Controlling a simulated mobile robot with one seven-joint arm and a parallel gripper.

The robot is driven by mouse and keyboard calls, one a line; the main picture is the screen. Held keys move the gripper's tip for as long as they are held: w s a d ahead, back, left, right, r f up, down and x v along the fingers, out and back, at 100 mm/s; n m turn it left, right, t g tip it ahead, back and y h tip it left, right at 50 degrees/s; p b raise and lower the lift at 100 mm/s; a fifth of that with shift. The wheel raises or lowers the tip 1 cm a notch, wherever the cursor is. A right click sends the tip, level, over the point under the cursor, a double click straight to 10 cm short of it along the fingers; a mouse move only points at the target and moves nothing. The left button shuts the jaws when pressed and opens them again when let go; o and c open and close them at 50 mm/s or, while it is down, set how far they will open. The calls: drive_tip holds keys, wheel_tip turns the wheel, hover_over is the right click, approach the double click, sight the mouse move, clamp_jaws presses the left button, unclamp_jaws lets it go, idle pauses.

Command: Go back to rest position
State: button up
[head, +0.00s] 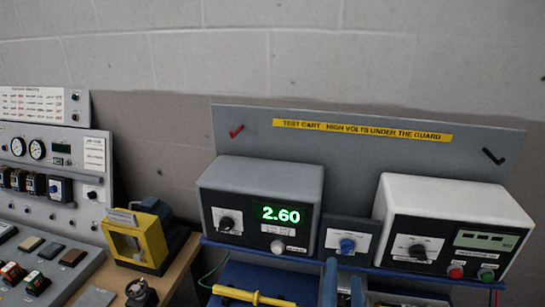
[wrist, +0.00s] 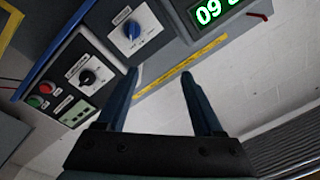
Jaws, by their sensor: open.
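My gripper (wrist: 158,74) is open, with its two blue fingers apart and nothing between them. In the wrist view the fingers point up toward the test cart, which appears upside down. In the head view, two blue upright finger-like parts at the bottom edge, in front of the cart, look like my gripper (head: 342,270); the rest of it is cut off. The grey meter box (head: 262,208) reads 2.60 in green. A small panel with a blue knob (head: 347,245) stands between it and the white box (head: 455,225).
A yellow guard frame (head: 140,240) stands on the wooden bench at left, by a gauge panel (head: 45,165). A yellow bar (head: 250,296) lies low in front of the cart. The cart's grey back panel (head: 370,165) carries a yellow warning strip. The wall above is bare.

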drive_tip(key=a+r+n+t+y+b, duration=0.1)
drive_tip(key=a+r+n+t, duration=0.25)
drive_tip(key=r, duration=0.85)
drive_tip(key=a+r+n+t+y+b, duration=0.1)
drive_tip(key=a+r+n+t+y, duration=0.3)
drive_tip(key=r, duration=0.9)
drive_tip(key=s+a+r+n+t, duration=0.1)
drive_tip(key=s+a+r+n, duration=0.1)
drive_tip(key=s+r, duration=0.3)
drive_tip(key=s+a+r+n+b, duration=0.1)
drive_tip(key=s+a+r, duration=0.3)
drive_tip(key=r, duration=0.6)
drive_tip(key=shift+s+a+n+t, duration=0.35)
drive_tip(key=shift+s+a, duration=0.05)
drive_tip(key=shift+s, duration=0.45)
drive_tip(key=shift+r, duration=0.1)
